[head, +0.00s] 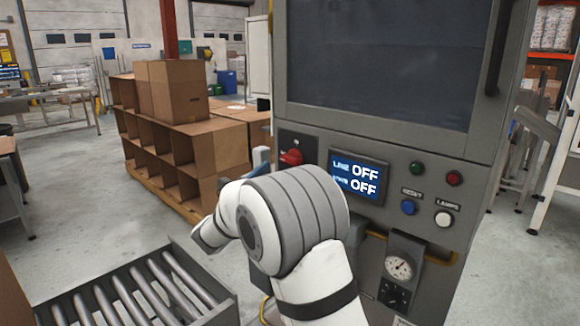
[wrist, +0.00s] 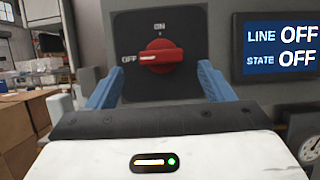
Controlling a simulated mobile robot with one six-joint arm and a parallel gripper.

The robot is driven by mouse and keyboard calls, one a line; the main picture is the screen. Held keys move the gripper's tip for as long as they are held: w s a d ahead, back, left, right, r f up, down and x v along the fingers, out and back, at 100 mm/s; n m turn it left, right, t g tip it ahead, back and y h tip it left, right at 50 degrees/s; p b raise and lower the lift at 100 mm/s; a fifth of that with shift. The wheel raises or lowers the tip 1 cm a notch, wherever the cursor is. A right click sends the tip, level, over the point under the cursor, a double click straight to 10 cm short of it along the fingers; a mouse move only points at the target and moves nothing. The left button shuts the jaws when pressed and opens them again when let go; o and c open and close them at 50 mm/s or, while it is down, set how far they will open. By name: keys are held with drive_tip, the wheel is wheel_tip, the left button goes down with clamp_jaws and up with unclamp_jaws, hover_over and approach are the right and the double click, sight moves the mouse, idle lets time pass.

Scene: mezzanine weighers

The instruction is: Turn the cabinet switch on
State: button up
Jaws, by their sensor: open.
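The grey cabinet (head: 400,140) stands in front of me. Its red rotary switch (head: 291,157) sits on a black plate at the left of the panel. In the wrist view the switch (wrist: 160,56) has its handle lying level, with its white mark toward the OFF label at the left; ON is at the top. The cabinet's display (head: 357,178) reads LINE OFF and STATE OFF. My gripper (wrist: 160,88) is open, its blue fingers either side of and a little below the switch, apart from it. In the head view my arm hides most of the gripper.
A roller conveyor (head: 150,295) lies at the lower left. Green, red, blue and white buttons and a gauge (head: 399,267) are on the panel right of my arm. Open floor lies between the conveyor and the boxes.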

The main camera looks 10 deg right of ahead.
sight(287, 163)
drive_tip(key=x, duration=0.5)
